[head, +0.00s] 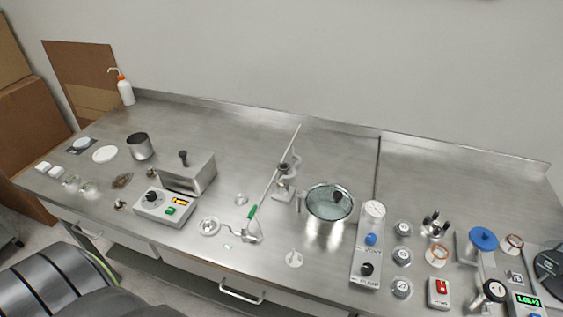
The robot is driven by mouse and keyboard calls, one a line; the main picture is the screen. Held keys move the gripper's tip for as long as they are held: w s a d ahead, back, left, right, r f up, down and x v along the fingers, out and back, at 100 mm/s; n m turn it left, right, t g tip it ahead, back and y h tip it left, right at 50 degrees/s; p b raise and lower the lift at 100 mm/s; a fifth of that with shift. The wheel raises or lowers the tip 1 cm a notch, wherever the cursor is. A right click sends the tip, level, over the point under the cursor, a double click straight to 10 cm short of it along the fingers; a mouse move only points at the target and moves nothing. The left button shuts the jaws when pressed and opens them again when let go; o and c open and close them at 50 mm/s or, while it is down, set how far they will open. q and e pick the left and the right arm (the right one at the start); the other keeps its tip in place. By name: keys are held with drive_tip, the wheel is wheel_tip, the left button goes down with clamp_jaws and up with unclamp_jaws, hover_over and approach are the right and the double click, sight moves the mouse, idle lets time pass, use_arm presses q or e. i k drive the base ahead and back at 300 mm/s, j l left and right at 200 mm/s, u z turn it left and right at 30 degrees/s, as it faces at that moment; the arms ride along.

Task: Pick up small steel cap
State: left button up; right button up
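I cannot tell for certain which small piece is the small steel cap. One small shiny round piece (241,199) lies on the steel bench right of the control box. Several small round steel pieces with pale tops stand in a column right of the pump panel, among them a far one (403,229), a middle one (402,257) and a near one (401,288). Neither of my grippers shows in the head view.
The steel bench (330,150) has a raised back edge and clear room at the rear. A glass-lidded pot (328,204), clamp stand (284,186), control box (163,205), pump panel (368,262) and blue-topped device (482,239) crowd the front. A squeeze bottle (125,92) stands far left.

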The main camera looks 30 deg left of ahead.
sight(209, 224)
drive_tip(key=u, duration=1.65)
